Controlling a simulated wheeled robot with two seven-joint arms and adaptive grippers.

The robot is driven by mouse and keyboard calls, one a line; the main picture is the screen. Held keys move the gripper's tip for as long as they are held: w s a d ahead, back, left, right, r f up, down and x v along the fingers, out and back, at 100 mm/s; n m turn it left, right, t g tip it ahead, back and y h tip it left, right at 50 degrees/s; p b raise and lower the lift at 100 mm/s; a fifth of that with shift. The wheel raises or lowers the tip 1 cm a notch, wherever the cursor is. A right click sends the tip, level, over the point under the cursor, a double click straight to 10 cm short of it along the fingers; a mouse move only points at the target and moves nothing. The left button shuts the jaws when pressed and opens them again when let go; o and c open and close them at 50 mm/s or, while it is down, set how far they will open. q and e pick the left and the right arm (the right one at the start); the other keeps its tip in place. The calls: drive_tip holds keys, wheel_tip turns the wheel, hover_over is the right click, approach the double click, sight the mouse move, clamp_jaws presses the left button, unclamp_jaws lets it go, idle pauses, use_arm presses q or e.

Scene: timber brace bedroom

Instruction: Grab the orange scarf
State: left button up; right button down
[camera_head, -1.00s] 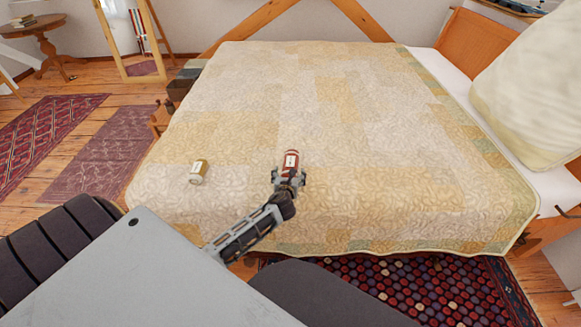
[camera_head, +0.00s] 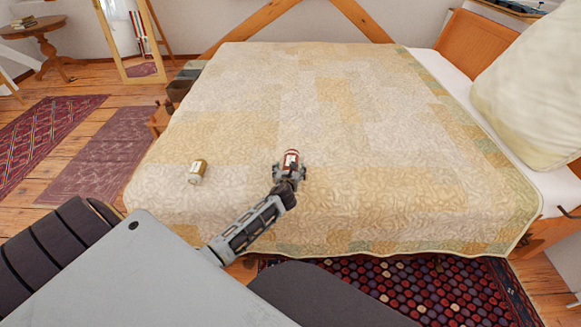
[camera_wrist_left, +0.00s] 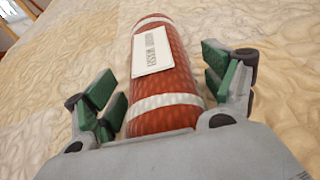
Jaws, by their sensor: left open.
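A rolled, orange-red bundle with a knit-like texture, white bands and a white label, which looks like the orange scarf (camera_head: 291,158), lies on the bed. In the left wrist view the scarf (camera_wrist_left: 168,72) fills the space between the green-padded fingers. My left gripper (camera_head: 290,170) is open, with one finger on each side of the scarf's near part. Gaps show between the pads and the scarf in the left wrist view. The scarf's near end is hidden behind the gripper body. My right gripper is not in view.
A mustard and white roll (camera_head: 197,172) lies on the quilt to the left. The quilted bed (camera_head: 400,160) is otherwise clear around the scarf. A large pillow (camera_head: 525,95) rests at the right. A patterned rug (camera_head: 420,290) lies before the bed.

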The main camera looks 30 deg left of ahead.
sight(291, 159)
use_arm(q)
drive_tip(key=c, duration=1)
drive_tip(key=shift+r, duration=0.15)
